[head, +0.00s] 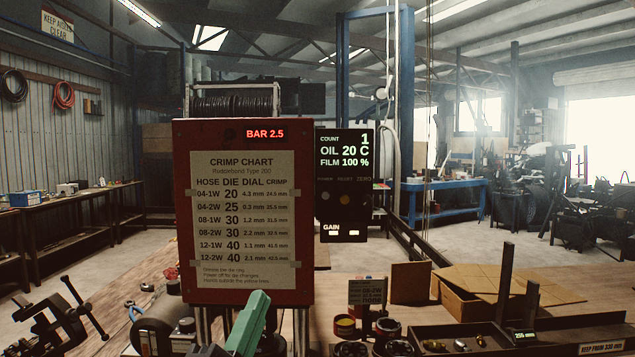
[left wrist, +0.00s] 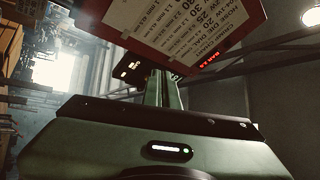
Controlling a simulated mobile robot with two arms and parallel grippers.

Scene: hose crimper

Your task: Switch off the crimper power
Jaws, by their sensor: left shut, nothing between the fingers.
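The red crimper (head: 183,220) stands upright on the bench with a paper crimp chart (head: 243,220) on its front and a lit "BAR 2.5" display (head: 265,134). A dark control panel (head: 342,215) is on its right side, with lit readouts and small buttons under faint labels; the power switch cannot be made out clearly. My left gripper (head: 262,296), green, is in front of the crimper's lower right, below the panel and apart from it. In the left wrist view its fingers (left wrist: 166,85) are shut and empty, with the chart and part of the panel (left wrist: 131,69) beyond.
The wooden bench holds a black vise (head: 60,318) at the left. Rings and small parts, a small sign (head: 367,291), a cardboard box (head: 465,300) and a dark tray (head: 560,335) are at the right. A blue post (head: 408,90) stands behind.

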